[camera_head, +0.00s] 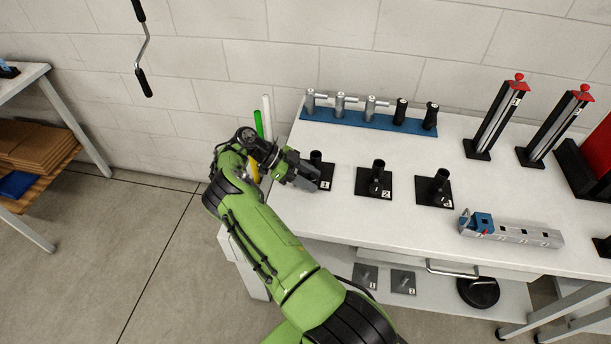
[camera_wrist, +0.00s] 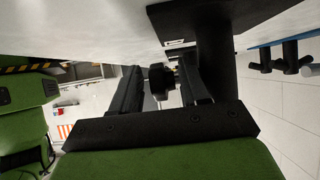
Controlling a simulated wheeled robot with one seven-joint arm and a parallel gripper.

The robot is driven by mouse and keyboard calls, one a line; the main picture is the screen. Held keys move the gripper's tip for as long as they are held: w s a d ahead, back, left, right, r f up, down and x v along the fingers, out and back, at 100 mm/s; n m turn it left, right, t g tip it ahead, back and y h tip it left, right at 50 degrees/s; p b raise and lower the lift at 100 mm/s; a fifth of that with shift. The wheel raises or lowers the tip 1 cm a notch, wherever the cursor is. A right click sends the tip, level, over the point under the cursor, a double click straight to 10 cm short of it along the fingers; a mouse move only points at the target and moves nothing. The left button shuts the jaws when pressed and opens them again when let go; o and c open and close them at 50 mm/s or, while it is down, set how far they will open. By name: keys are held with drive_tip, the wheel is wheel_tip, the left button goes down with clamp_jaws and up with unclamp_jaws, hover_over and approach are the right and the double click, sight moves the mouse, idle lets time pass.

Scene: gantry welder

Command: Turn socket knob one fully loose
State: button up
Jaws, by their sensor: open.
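Socket one (camera_head: 316,158) is a short black upright tube on a black plate labelled 1 (camera_head: 327,186), on the white table. My gripper (camera_head: 304,180) is at the left side of this socket and hides part of it and its plate. In the wrist view, which is upside down, a small dark knob (camera_wrist: 160,76) shows between the two black fingers of my gripper (camera_wrist: 160,88), with bright gaps beside it. The black socket post (camera_wrist: 216,48) stands just behind and to the right of the fingers. The fingers are apart. I cannot tell whether either touches the knob.
Socket two (camera_head: 379,172) and socket three (camera_head: 440,182) stand to the right. A blue rack (camera_head: 346,117) with grey and black handled pieces is behind. A grey bar with a blue clamp (camera_head: 510,234) lies at the front right. Two tall black posts with red tops (camera_head: 495,118) stand at the back right.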

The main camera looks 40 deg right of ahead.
drive_tip(key=v, duration=0.6)
drive_tip(key=shift+w+a+r+b, duration=0.15)
drive_tip(key=shift+w+a+b, duration=0.1)
drive_tip(key=shift+w+b, duration=0.05)
